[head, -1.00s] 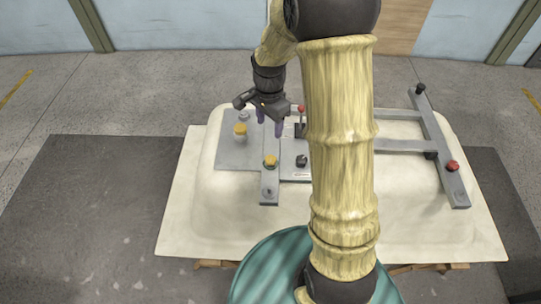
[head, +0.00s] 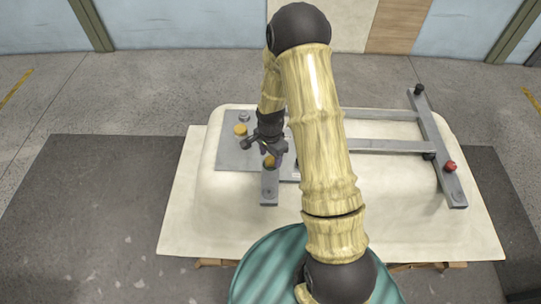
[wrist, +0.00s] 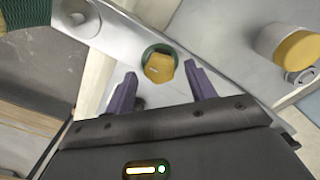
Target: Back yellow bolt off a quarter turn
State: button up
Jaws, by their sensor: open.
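A yellow bolt with a faceted head (wrist: 159,66) sits in a dark green ring on a grey metal bar in the wrist view. In the head view the yellow bolt (head: 269,162) is partly hidden by my gripper. My gripper (wrist: 160,74) is open, its two purple fingers on either side of the bolt's head as seen in the wrist view. I cannot tell whether they reach down to the head's level. No contact with the bolt shows. In the head view my gripper (head: 273,161) is over the bar.
A second yellow-topped round piece (wrist: 298,50) stands on the grey plate; the head view shows it too (head: 240,130). A grey frame with a red knob (head: 450,166) and black knobs lies at right on the white tub shell (head: 225,236).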

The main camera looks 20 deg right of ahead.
jog(key=shift+f, duration=0.45)
jog(key=shift+c, duration=0.4)
jog(key=c, duration=0.9)
jog(key=shift+w, duration=0.15)
